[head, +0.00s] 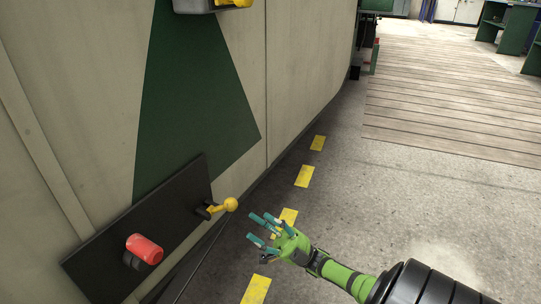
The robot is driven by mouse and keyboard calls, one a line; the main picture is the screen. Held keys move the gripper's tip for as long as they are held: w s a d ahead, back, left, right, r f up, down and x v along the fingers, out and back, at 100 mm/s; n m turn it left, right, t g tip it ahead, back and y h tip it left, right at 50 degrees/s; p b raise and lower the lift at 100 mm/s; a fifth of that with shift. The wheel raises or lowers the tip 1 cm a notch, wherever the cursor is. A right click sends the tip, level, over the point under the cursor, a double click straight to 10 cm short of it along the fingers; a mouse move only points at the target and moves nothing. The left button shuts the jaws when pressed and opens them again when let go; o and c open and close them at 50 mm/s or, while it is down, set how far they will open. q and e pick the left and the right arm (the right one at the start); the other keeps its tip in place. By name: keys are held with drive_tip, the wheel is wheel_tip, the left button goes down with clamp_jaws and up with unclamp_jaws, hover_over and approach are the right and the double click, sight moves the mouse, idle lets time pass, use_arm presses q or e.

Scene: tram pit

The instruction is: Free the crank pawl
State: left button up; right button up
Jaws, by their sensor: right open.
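A dark plate (178,213) is fixed to the cream wall at the left. A small yellow lever with a round knob (230,204) sticks out from the plate's right part. A red cylinder-shaped handle (145,248) stands out at the plate's lower left. Which of these is the crank pawl I cannot tell. My right gripper (261,229), green with teal fingers, is open and empty. It is to the right of the yellow knob and a little lower in the picture, with a gap between them. My left gripper is not in view.
The cream wall (300,60) with a green triangle (190,90) fills the left side. Yellow floor dashes (304,176) run along its foot. A thin dark rod or cable (203,256) slants below the yellow lever. The concrete floor (430,190) and wooden boards (450,90) at right are clear.

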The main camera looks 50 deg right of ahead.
drive_tip(key=shift+v, duration=1.65)
